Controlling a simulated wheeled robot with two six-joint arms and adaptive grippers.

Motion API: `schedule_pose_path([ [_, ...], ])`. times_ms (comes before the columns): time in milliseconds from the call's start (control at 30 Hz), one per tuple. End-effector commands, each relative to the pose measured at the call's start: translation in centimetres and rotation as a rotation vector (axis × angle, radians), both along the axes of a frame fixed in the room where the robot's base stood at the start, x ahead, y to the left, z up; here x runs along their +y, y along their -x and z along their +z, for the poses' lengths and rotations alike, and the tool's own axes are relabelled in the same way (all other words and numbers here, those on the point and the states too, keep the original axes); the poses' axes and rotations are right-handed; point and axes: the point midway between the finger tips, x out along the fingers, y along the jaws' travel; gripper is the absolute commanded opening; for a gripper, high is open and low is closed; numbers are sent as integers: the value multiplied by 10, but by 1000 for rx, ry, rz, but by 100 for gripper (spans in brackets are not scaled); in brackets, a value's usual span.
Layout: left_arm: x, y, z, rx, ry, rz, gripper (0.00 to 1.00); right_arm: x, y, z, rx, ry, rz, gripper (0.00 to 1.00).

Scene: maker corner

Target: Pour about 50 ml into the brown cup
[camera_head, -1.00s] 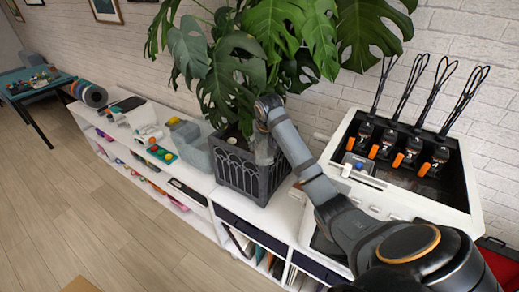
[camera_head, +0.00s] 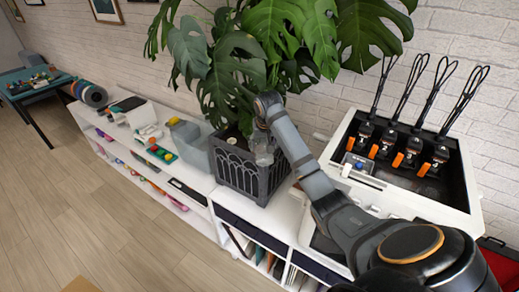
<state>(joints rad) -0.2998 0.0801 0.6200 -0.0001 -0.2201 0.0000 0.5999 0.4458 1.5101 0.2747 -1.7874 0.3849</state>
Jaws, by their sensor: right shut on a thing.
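My right arm reaches in from the lower right, and its gripper (camera_head: 263,138) is in front of the dark planter and monstera. It is shut on a clear, see-through vessel (camera_head: 264,156), which shows faintly against the planter. I cannot tell the vessel's tilt or whether it holds liquid. No brown cup can be made out. My left gripper is not in view.
The dark lattice planter (camera_head: 240,178) with a large monstera (camera_head: 235,80) stands on the white shelf. A white machine (camera_head: 455,215) with several black tools is to the right. A grey bin (camera_head: 190,148) and small items are to the left.

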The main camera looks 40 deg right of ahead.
Motion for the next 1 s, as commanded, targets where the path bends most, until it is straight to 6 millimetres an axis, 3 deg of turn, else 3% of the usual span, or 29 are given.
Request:
schedule_pose_path([
  [167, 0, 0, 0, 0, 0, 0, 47, 0, 0, 0, 5, -3, 1, 14],
  [367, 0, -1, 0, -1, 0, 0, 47, 5, 11, 3, -190, 100, 6, 14],
  [767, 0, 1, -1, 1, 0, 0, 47, 8, 15, 6, -374, 191, 6, 14],
  [833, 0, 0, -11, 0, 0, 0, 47, 9, 16, 3, -413, 210, 4, 14],
  [1000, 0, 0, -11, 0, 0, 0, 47, 9, 17, 8, -441, 223, 3, 14],
])
